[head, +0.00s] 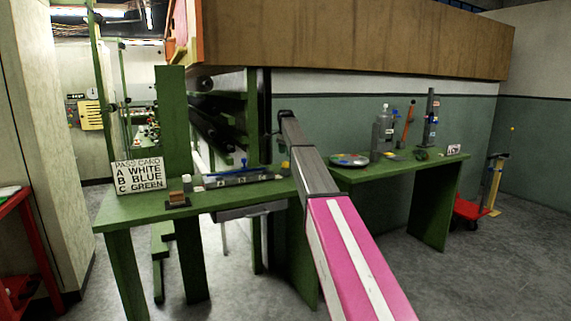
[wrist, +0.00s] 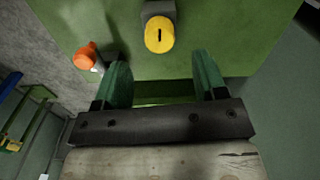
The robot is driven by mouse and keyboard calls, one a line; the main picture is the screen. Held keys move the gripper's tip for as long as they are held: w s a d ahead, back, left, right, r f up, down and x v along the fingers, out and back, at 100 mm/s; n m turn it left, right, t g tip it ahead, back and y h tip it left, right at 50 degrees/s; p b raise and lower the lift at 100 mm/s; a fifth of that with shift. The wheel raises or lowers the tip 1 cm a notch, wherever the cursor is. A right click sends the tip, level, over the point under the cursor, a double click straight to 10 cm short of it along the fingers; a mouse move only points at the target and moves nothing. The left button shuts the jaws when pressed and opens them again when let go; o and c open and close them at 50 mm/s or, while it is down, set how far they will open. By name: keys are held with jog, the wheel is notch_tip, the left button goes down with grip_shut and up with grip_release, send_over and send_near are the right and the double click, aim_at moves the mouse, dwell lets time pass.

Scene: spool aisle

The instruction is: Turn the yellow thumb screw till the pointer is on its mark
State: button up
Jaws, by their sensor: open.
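The yellow thumb screw (wrist: 160,34) shows in the wrist view as a round yellow knob with a dark slot, in front of a grey block. The slot runs roughly up and down in the picture. My gripper (wrist: 162,64) is open, with one green finger on each side and nothing between them. The screw lies just beyond the fingertips, about midway between them, and appears untouched. In the head view a small yellow spot (head: 284,165) beside my arm may be the screw. I cannot make out the pointer or its mark.
An orange knob (wrist: 85,56) sits left of the left finger. In the head view, a grey fixture (head: 238,178) lies on the green bench (head: 145,209), with a lettered card (head: 138,177) at its left. A second green bench (head: 436,161) holds tools at right.

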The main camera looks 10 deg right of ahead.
aim_at(286, 162)
notch_tip(286, 162, down, 6)
jog(key=shift+r, duration=0.1)
jog(key=c, duration=0.9)
